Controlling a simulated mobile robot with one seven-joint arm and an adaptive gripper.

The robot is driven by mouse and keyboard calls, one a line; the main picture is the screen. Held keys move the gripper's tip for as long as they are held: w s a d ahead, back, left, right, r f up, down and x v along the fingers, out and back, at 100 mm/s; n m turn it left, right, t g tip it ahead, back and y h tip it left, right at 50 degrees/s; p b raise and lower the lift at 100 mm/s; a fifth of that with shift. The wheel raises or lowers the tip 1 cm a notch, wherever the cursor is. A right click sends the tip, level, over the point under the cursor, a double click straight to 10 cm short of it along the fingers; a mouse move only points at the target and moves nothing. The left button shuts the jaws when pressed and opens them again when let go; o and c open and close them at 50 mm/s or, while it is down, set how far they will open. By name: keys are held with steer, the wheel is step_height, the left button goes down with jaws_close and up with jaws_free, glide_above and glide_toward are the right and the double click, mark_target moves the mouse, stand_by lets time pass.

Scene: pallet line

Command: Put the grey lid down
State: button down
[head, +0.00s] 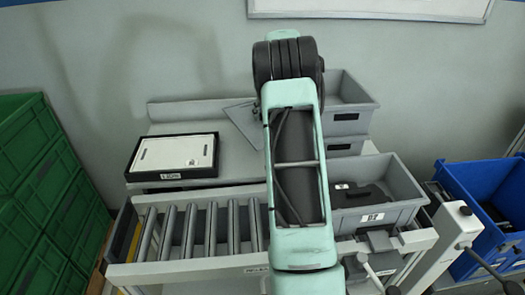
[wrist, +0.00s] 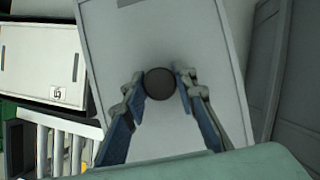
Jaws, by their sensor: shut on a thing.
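The grey lid (wrist: 165,35) is a flat pale grey panel with a dark round knob (wrist: 160,84), filling the middle of the wrist view. My gripper (wrist: 160,80) is shut on the knob, one finger on each side. In the head view a grey corner (head: 243,122), apparently of the lid, shows left of my arm above the back bench. My arm hides the rest of the lid and my gripper there. I cannot tell whether the lid touches anything beneath it.
A black tray with a white panel (head: 176,152) sits on the bench to the left. A roller conveyor (head: 200,228) runs in front. Grey bins (head: 400,190) stand to the right, a blue crate (head: 480,180) beyond them. Green crates (head: 45,180) are stacked at far left.

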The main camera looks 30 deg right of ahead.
step_height(320, 180, down, 15)
stand_by(0.4)
steer(key=c, duration=1.6)
jaws_free()
steer(key=shift+f, duration=0.1)
steer(key=v, duration=1.2)
